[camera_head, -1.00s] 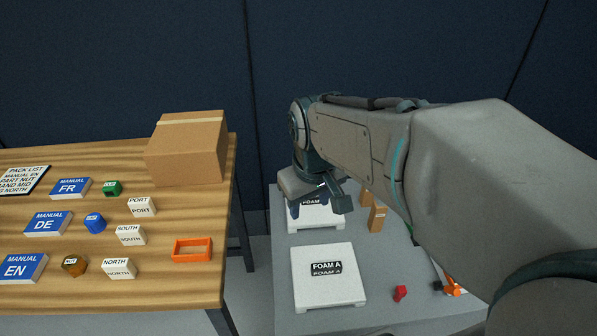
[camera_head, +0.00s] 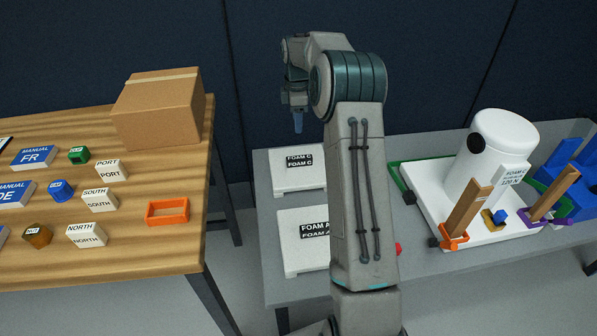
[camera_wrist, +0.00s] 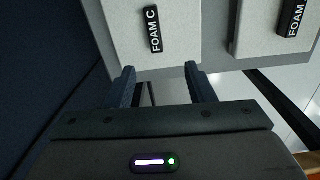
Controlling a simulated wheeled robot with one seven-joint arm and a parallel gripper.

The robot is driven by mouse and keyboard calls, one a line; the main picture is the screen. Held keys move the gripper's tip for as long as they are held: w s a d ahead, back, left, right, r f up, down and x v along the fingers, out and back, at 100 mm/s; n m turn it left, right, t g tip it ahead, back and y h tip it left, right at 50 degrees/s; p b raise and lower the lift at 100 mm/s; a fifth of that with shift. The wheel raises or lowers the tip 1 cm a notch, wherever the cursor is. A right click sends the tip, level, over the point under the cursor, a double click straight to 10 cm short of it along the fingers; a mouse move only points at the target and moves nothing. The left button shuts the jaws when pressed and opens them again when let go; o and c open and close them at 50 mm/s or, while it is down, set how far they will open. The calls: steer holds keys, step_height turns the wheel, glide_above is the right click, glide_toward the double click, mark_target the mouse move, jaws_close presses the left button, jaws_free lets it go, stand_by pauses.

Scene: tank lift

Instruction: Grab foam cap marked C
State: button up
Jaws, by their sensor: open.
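The foam cap marked C (camera_head: 298,178) is a white square block with a black label, lying on the grey table at the back left. In the wrist view the same cap (camera_wrist: 180,35) is just beyond the fingertips, its label reading sideways. My gripper (camera_head: 298,125) points down above the cap's far edge in the head view. In the wrist view my gripper (camera_wrist: 160,75) has its two fingers apart with nothing between them. The foam cap marked A (camera_head: 300,258) lies nearer on the same table, partly hidden by my arm, and its edge shows in the wrist view (camera_wrist: 262,30).
A white tank (camera_head: 497,145) stands on a white board with wooden posts and coloured clamps to the right. The wooden table (camera_head: 130,235) at left holds a cardboard box (camera_head: 157,112), manuals, small blocks and an orange frame (camera_head: 167,211). A gap separates the tables.

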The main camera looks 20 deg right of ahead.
mark_target(299, 157)
steer(key=shift+n, duration=0.4)
steer(key=f, duration=0.5)
steer(key=f+b, duration=0.1)
steer(key=f, duration=0.4)
steer(key=w+d+f, duration=0.1)
steer(key=f, duration=0.5)
steer(key=shift+w, duration=0.1)
jaws_close()
